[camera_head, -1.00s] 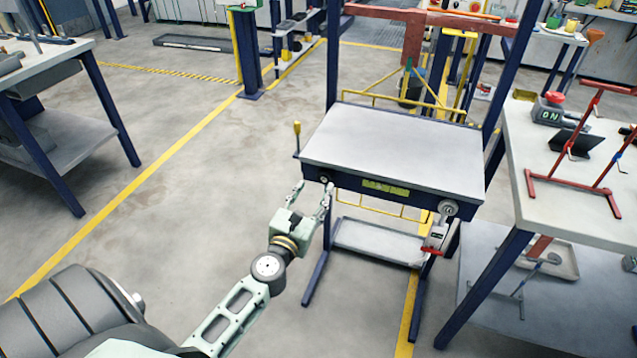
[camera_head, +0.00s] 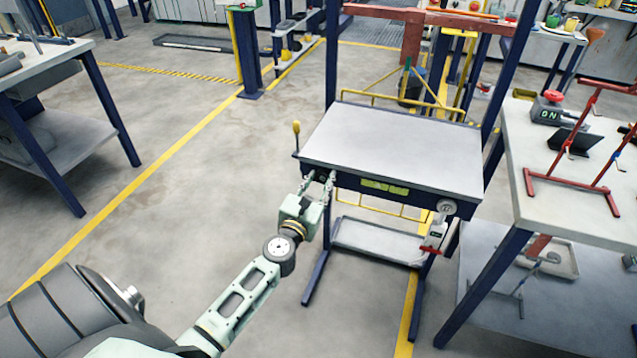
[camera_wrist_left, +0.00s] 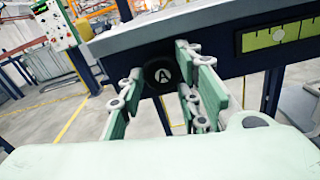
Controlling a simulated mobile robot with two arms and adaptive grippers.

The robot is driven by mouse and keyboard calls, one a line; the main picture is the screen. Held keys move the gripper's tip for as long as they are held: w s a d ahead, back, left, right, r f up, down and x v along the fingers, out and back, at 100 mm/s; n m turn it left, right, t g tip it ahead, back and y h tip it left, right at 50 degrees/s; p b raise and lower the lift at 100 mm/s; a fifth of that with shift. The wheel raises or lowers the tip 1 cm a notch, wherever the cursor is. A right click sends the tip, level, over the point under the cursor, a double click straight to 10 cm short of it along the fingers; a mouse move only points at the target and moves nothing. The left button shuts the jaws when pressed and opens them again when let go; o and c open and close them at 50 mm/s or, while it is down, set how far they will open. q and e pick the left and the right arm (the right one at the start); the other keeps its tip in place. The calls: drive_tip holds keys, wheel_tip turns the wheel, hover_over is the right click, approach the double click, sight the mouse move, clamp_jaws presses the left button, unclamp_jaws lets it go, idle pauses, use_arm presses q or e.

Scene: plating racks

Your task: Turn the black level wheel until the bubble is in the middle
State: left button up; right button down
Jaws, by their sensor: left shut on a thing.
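The black level wheel (camera_wrist_left: 161,74), marked with a white "A", sits on the front edge of the grey-topped table (camera_head: 395,150), near its left corner. My left gripper (camera_head: 319,177) is shut on the wheel, with a finger on each side of it in the left wrist view (camera_wrist_left: 160,80). The yellow-green level strip (camera_head: 385,187) is on the front face, right of the wheel. In the left wrist view the strip (camera_wrist_left: 262,42) shows tick marks and a small round mark, perhaps the bubble; its right end is cut off. My right gripper is not in view.
A round dial (camera_head: 447,207) is at the table's front right, with a grey and red device (camera_head: 434,237) hanging below. A side table (camera_head: 580,215) with a red stand (camera_head: 573,190) is at right. A yellow-knobbed lever (camera_head: 296,128) rises at the left corner.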

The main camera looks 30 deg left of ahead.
use_arm(q)
drive_tip(key=shift+a, duration=0.1)
drive_tip(key=shift+c, duration=1.4)
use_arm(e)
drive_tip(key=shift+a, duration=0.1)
use_arm(q)
drive_tip(key=shift+r, duration=0.1)
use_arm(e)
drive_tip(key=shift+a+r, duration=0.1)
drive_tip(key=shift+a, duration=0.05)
use_arm(q)
drive_tip(key=shift+m, duration=0.3)
drive_tip(key=shift+r+m+p, duration=0.1)
drive_tip(key=shift+m+p, duration=0.35)
drive_tip(key=shift+m, duration=0.15)
drive_tip(key=m+p, duration=0.1)
drive_tip(key=m, duration=0.3)
drive_tip(key=shift+r, duration=0.1)
drive_tip(key=shift+w+r+m+p, duration=0.1)
drive_tip(key=shift+m+p, duration=0.55)
drive_tip(key=shift+m, duration=1.25)
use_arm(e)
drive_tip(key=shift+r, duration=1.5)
